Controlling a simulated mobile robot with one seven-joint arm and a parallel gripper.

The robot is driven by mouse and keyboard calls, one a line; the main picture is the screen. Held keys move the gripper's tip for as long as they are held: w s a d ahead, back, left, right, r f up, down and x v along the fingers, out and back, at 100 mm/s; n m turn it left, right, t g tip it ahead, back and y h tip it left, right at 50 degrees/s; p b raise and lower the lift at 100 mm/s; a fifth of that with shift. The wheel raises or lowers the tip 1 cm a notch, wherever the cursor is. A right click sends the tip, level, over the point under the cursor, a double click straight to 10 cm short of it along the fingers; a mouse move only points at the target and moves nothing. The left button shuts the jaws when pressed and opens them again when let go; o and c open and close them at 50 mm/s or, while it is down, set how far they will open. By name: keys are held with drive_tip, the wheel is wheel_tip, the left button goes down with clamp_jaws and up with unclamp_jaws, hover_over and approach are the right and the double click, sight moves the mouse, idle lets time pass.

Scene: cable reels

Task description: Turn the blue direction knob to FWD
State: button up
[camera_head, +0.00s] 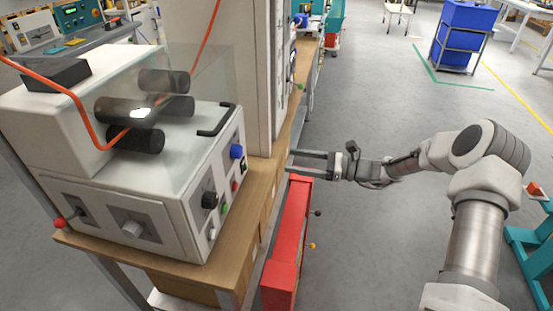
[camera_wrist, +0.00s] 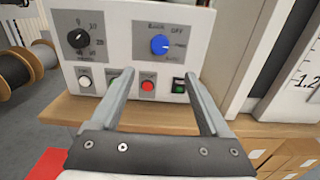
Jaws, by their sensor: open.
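The blue direction knob (camera_wrist: 160,44) is on the white control panel, near its upper right in the wrist view. It also shows on the machine's right side in the head view (camera_head: 236,151). Small labels surround it; OFF seems to be above it, but the others are too blurred to read surely. I cannot tell its pointer's exact setting. My gripper (camera_wrist: 159,78) is open and empty, its fingers pointing at the panel below the knob and apart from it. In the head view my gripper (camera_head: 290,161) is to the right of the knob, beyond the bench edge.
A black dial (camera_wrist: 78,39) is left of the knob. The wooden bench (camera_wrist: 65,108) runs beneath. A red cabinet (camera_head: 288,240) stands beside the bench.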

drive_tip(key=shift+s+d, duration=0.15)
drive_tip(key=shift+d, duration=0.9)
drive_tip(key=shift+r, duration=0.1)
drive_tip(key=s+r+n+g+h, duration=0.2)
drive_tip(key=s+r+n+h, duration=0.25)
drive_tip(key=s, duration=0.25)
drive_tip(key=s+r+n+g+h, duration=0.2)
drive_tip(key=s+r+n+h, duration=0.25)
drive_tip(key=s, duration=0.25)
drive_tip(key=s+d+r+n+t+h, duration=0.2)
drive_tip(key=s+d+r+n+h, duration=0.1)
drive_tip(key=s, duration=0.3)
drive_tip(key=s+d+r+n+t+h, duration=0.2)
drive_tip(key=s+d+n+h, duration=0.1)
drive_tip(key=s, duration=0.4)
drive_tip(key=s+d+r+n+t+h, duration=0.2)
drive_tip(key=s+d+r+n+t, duration=0.1)
drive_tip(key=s+d+n, duration=0.1)
drive_tip(key=shift+s+d+r+n+h, duration=0.35)
drive_tip(key=shift+s+d, duration=0.4)
drive_tip(key=shift+s, duration=0.4)
